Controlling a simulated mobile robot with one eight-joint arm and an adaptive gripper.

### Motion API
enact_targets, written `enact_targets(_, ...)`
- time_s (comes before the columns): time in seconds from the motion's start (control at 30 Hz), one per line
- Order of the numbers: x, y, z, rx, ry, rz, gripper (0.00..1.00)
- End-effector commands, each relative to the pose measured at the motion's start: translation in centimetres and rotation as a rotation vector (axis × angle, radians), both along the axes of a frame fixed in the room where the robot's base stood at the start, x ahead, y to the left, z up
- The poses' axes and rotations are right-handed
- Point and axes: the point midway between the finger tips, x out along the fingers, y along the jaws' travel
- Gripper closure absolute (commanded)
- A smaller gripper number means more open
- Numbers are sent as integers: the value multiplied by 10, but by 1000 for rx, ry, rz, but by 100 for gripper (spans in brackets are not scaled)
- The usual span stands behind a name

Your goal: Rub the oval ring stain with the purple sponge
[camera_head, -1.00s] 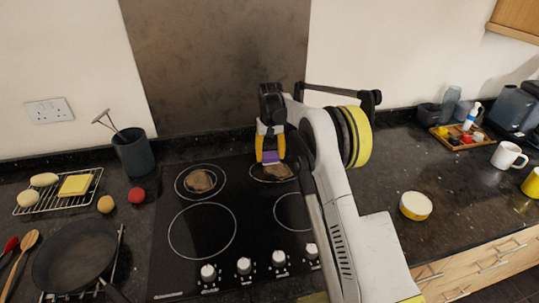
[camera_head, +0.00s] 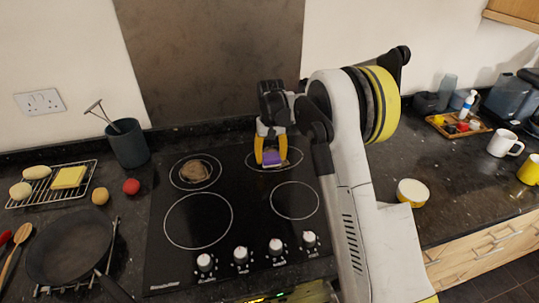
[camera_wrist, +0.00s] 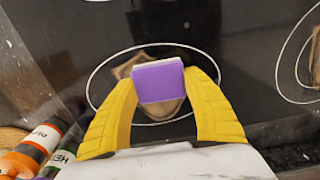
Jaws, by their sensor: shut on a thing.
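My gripper (camera_head: 271,152) has yellow fingers shut on the purple sponge (camera_head: 274,158), over the back right burner of the black hob. The sponge, purple with a pale edge, also shows between the fingertips in the wrist view (camera_wrist: 160,82). A brown stain (camera_wrist: 163,110) lies under and around the sponge, inside the burner's white ring, partly hidden by it. I cannot tell whether the sponge touches the glass. A second brown stain (camera_head: 194,171) lies on the back left burner. I cannot clearly tell which stain is the oval ring.
A dark pan (camera_head: 70,247) stands left of the hob, with a rack (camera_head: 88,172) and a utensil pot (camera_head: 128,144) behind. Knobs line the hob's front. A yellow-sided round tub (camera_head: 412,192) stands on the right. The front burners are clear.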

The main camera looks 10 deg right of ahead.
Motion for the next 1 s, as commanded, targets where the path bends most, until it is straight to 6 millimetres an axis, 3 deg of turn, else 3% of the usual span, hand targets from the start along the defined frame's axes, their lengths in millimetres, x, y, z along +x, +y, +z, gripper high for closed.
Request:
enact_targets(0.5,-39,0,1,0,2,0,68)
enact_targets(1.0,-39,-19,-2,-1,2,-1,68)
